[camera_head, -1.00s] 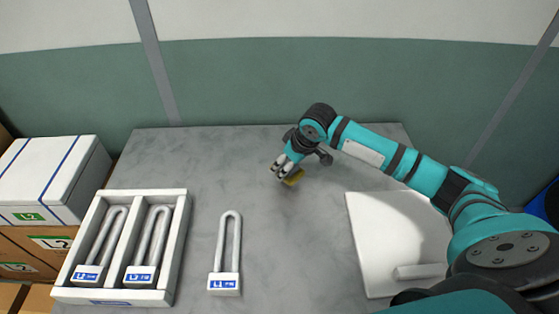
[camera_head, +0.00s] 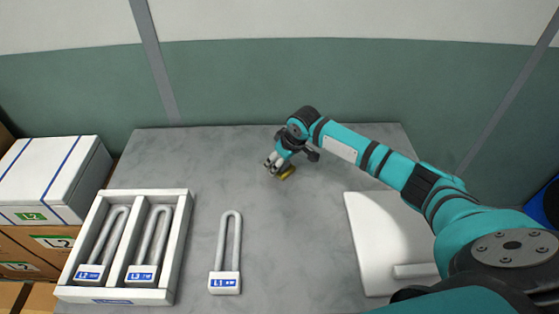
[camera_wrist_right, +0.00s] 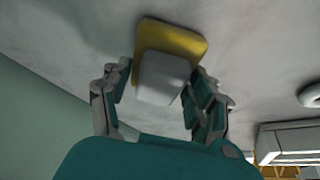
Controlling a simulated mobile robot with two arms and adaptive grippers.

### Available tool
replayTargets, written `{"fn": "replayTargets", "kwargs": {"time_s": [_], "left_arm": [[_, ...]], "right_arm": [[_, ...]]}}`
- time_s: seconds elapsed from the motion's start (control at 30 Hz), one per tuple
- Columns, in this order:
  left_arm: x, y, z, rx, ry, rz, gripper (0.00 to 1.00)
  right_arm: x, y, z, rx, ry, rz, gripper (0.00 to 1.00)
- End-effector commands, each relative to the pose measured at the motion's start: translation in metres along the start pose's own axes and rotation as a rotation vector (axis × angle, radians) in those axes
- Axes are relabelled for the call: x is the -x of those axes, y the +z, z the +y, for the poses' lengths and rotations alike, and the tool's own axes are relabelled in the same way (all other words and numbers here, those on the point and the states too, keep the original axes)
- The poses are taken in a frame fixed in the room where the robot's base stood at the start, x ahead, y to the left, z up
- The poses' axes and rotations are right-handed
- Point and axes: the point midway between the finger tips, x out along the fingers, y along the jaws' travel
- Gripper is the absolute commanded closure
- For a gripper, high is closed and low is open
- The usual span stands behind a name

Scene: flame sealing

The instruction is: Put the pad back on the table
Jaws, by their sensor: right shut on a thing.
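The pad is a yellow plate (camera_wrist_right: 188,40) with a pale grey block (camera_wrist_right: 160,78) on it. In the wrist view my right gripper (camera_wrist_right: 163,84) has its fingers on both sides of the grey block and is shut on it. In the head view the yellow pad (camera_head: 287,173) shows small under my right gripper (camera_head: 277,166), low over the back middle of the grey table (camera_head: 300,240). I cannot tell whether the pad touches the table. My left gripper is not in view.
A U-shaped piece marked L1 (camera_head: 226,255) lies left of the middle. A white two-slot tray (camera_head: 183,245) with two such pieces is further left. A white slab with a bar (camera_head: 385,240) lies at the right. The table's middle is clear.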

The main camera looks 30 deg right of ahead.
Motion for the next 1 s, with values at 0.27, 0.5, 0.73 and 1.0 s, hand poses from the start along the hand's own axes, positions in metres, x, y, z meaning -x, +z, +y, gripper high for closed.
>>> {"fn": "replayTargets", "kwargs": {"time_s": [0.27,0.5,0.73,1.0], "left_arm": [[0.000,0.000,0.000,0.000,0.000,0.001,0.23],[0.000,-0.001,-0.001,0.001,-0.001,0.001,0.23],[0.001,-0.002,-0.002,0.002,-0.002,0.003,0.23],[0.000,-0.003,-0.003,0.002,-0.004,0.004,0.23]], "right_arm": [[-0.002,0.001,0.000,-0.001,0.000,-0.001,0.17],[-0.001,0.000,0.000,0.000,0.000,0.000,0.17],[0.026,-0.001,0.001,0.001,0.000,0.002,0.17],[0.084,-0.001,0.001,0.000,0.001,0.001,0.17]]}}
